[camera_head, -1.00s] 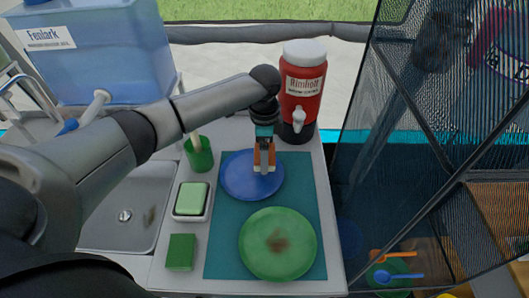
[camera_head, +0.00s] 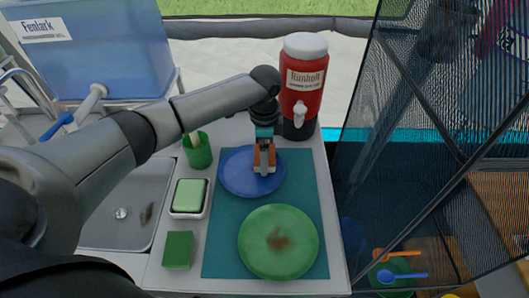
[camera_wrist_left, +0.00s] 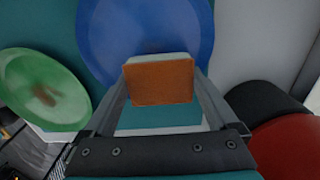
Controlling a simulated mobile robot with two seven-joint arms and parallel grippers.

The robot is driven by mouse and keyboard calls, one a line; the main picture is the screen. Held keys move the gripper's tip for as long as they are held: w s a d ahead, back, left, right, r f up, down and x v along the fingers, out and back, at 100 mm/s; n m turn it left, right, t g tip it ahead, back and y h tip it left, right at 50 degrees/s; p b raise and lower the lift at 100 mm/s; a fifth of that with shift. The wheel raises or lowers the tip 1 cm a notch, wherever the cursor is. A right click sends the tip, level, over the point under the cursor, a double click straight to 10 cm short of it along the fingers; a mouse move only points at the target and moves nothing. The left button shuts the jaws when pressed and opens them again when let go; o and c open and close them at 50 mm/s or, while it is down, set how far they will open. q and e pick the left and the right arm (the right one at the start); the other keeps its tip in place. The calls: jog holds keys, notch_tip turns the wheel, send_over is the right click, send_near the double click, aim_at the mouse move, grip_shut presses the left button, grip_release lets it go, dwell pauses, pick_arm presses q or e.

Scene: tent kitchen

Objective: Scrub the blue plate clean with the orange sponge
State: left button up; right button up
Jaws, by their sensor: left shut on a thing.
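The blue plate (camera_head: 239,177) lies on the teal mat (camera_head: 223,235), at its far end. My left gripper (camera_head: 264,165) is shut on the orange sponge (camera_wrist_left: 160,82) over the right part of the plate. In the left wrist view the sponge sits between the two fingers, with the blue plate (camera_wrist_left: 120,25) beyond it. A small dark patch shows on the plate just above the sponge's edge in that view. I cannot tell whether the sponge touches the plate. My right gripper is not in view.
A green plate (camera_head: 260,225) with a brown stain lies nearer on the mat. A soap dish (camera_head: 190,198), a green sponge (camera_head: 178,250) and a green cup (camera_head: 198,152) stand left, beside the sink (camera_head: 115,235). A red drink dispenser (camera_head: 303,85) stands behind right.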

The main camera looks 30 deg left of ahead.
aim_at(252, 166)
pick_arm(q)
jog(key=shift+f, duration=0.6)
jog(key=shift+s+a+r+p, duration=0.1)
jog(key=shift+s+a+p, duration=0.15)
jog(key=shift+a+p, duration=0.25)
jog(key=shift+s+a+r+p, duration=0.1)
jog(key=shift+s+a+p, duration=0.15)
jog(key=shift+a+p, duration=0.15)
jog(key=shift+s+a+p, duration=0.3)
jog(key=shift+a+p, duration=0.2)
jog(key=shift+a, duration=0.25)
jog(key=shift+d+f+p, duration=0.1)
jog(key=shift+f+p, duration=0.15)
jog(key=shift+p, duration=0.05)
jog(key=shift+w+d+f, duration=0.1)
jog(key=shift+w+d, duration=0.3)
jog(key=shift+d, duration=0.4)
jog(key=shift+w+d+f, duration=0.1)
jog(key=shift+w+d, duration=0.3)
jog(key=shift+d, duration=0.4)
notch_tip(252, 166, up, 6)
jog(key=p, duration=0.6)
